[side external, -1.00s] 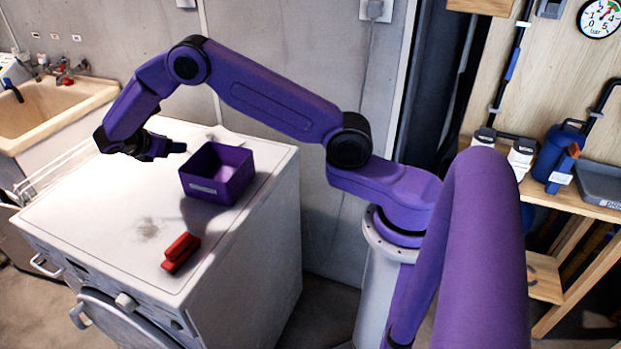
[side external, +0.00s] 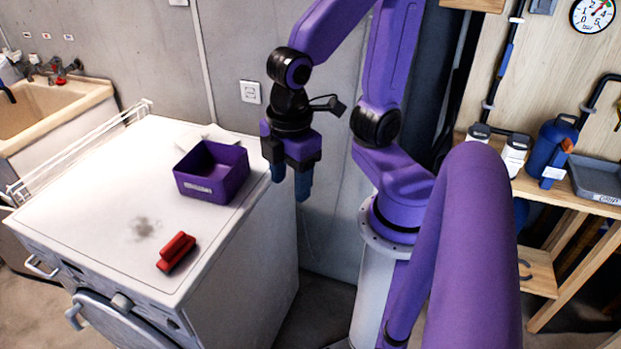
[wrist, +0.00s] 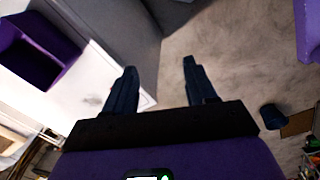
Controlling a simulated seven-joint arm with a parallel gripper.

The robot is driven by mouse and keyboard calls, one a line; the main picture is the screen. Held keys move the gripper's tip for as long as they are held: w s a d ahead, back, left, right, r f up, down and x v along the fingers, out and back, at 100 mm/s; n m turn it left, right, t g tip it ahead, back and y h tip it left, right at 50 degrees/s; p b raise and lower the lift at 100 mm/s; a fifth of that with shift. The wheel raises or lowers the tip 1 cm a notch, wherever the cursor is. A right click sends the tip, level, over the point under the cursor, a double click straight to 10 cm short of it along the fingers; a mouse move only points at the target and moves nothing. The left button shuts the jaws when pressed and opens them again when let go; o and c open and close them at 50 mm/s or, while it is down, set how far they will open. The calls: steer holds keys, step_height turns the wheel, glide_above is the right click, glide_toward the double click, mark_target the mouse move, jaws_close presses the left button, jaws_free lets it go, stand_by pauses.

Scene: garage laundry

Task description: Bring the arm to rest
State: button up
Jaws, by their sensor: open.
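My gripper (side external: 290,186) points down in the side external view, to the right of the white machine and clear of its top. Its two dark blue fingers are apart with nothing between them. In the wrist view my gripper (wrist: 160,80) shows both fingers spread over the bare floor and the machine's edge. My arm is folded in near its base, with the elbow raised out of the top of the picture.
A purple open box (side external: 212,188) stands on the white machine (side external: 110,222), and a red object (side external: 176,252) lies near its front edge. A sink (side external: 45,112) is at the left. A wooden bench (side external: 575,204) with a blue can (side external: 553,150) is at the right.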

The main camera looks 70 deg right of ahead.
steer(key=s, duration=0.1)
steer(key=s+d, duration=0.1)
steer(key=s, duration=0.1)
steer(key=shift+s+f+y, duration=0.2)
steer(key=shift+y, duration=0.2)
